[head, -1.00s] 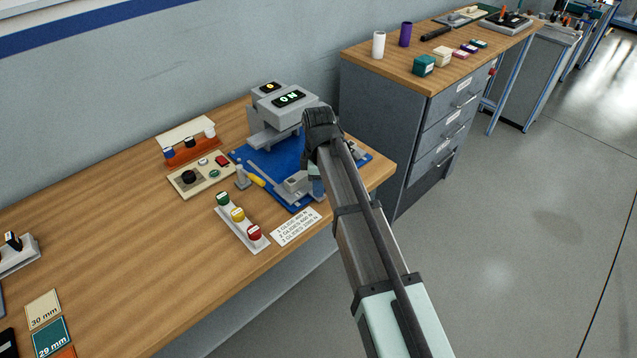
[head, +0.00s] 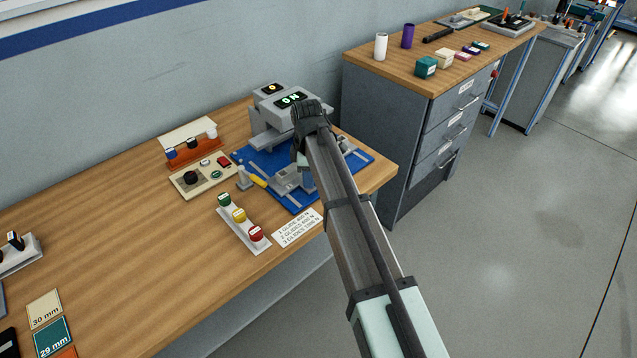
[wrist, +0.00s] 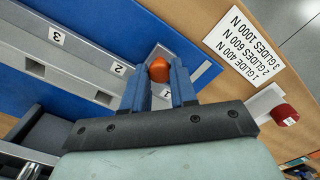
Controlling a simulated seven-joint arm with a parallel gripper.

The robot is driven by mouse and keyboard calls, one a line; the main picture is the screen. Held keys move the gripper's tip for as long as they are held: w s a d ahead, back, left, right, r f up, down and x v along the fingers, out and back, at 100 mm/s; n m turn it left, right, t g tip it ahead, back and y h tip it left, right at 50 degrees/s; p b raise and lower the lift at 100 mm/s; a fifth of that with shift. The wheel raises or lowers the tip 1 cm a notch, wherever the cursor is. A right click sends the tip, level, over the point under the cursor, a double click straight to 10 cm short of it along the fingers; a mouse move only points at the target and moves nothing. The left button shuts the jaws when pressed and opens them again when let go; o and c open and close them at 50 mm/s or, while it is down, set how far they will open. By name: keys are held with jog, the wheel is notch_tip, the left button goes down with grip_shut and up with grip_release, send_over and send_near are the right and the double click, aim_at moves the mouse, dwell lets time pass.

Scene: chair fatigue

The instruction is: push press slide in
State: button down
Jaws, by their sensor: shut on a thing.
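In the wrist view, a grey slide rail (wrist: 85,82) on the blue plate carries the marks 1, 2 and 3. An orange round knob (wrist: 159,70) is at the end marked 1. My gripper (wrist: 160,78) is shut on the orange knob, one finger on each side of it. In the head view, my gripper (head: 303,160) is low over the front of the press, and my arm hides the knob and part of the slide.
A strip with green, yellow and red buttons (head: 239,215) stands in front, beside a white glide card (head: 297,228). A control panel (head: 203,176) and an orange rack (head: 193,153) are to the left. The table's front edge is close to my arm.

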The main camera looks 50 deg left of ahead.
aim_at(298, 178)
jog(key=a, duration=0.5)
jog(key=c, duration=0.9)
grip_release()
jog(key=shift+r, duration=0.1)
notch_tip(298, 178, up, 14)
jog(key=shift+f, duration=0.2)
